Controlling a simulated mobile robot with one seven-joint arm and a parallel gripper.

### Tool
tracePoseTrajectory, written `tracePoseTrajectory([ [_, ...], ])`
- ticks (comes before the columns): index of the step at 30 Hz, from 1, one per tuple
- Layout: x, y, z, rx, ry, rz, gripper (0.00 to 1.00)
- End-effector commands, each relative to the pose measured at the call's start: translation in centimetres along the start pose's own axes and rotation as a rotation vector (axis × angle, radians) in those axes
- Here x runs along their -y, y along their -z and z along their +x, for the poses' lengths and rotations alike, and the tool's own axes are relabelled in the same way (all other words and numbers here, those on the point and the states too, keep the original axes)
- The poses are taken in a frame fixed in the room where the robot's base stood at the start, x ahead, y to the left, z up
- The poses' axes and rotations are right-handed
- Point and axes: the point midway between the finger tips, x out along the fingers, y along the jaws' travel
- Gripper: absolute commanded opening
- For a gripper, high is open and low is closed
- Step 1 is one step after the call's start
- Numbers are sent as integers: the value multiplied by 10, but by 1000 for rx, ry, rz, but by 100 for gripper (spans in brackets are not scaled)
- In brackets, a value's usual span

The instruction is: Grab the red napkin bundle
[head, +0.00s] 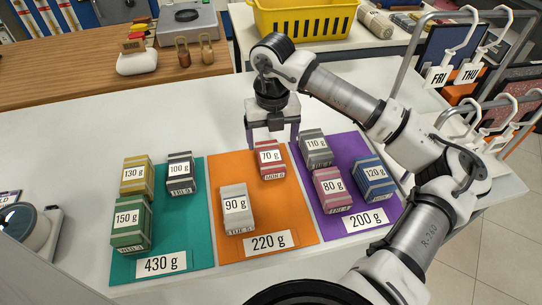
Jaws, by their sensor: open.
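The red bundle (270,173), a dark red block with pale bands and a "70 g" label, lies at the back right of the orange mat (222,165). A pinker bundle (332,201) marked "80 g" lies on the purple mat to its right. My gripper (272,143) points down at the far end of the 70 g bundle, with one finger to its left and one to its right. The jaws are open and hold nothing. I cannot tell whether the fingers touch the bundle or how high they are.
A grey "110 g" bundle (316,160) stands close right of my gripper, on the purple mat (344,239). A "90 g" bundle (237,223) shares the orange mat. Several bundles lie on the teal mat (191,215). The white table behind the mats is clear.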

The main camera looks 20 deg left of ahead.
Motion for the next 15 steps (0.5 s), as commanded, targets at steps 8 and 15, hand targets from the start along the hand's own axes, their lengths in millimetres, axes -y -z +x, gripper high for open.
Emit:
tracePoseTrajectory([
  [8,0,0,23,0,-2,1,82],
  [15,-5,4,50,-2,-3,1,82],
])
